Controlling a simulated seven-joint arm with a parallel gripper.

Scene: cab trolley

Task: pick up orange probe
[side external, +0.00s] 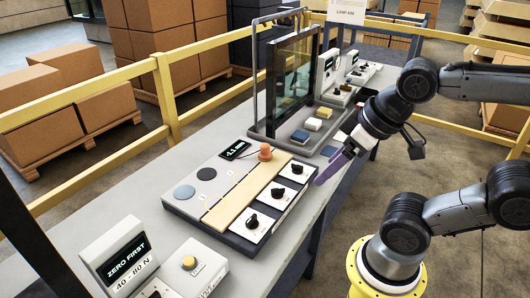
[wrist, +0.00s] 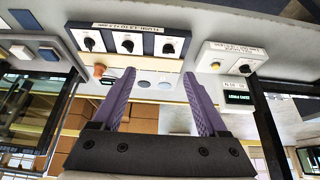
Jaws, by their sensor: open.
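The orange probe (side external: 265,152) stands upright at the back edge of the grey panel (side external: 190,204), near a small dark display reading about 4.1. In the wrist view the orange probe (wrist: 99,71) shows small, left of my left finger. My gripper (side external: 322,180) is to the right of the panel, apart from the probe, with its purple fingers pointing down and left. In the wrist view my gripper (wrist: 158,74) has its two purple fingers spread wide with nothing between them. The probe's lower end is hidden in its seat.
Black knobs (side external: 277,193) line the panel's right side, beside a tan strip (side external: 243,195). A dark glass frame (side external: 290,80) stands behind the probe. Coloured blocks (side external: 314,124) lie by it. A "ZERO FIRST" display (side external: 125,257) and yellow-button box (side external: 190,262) are in front.

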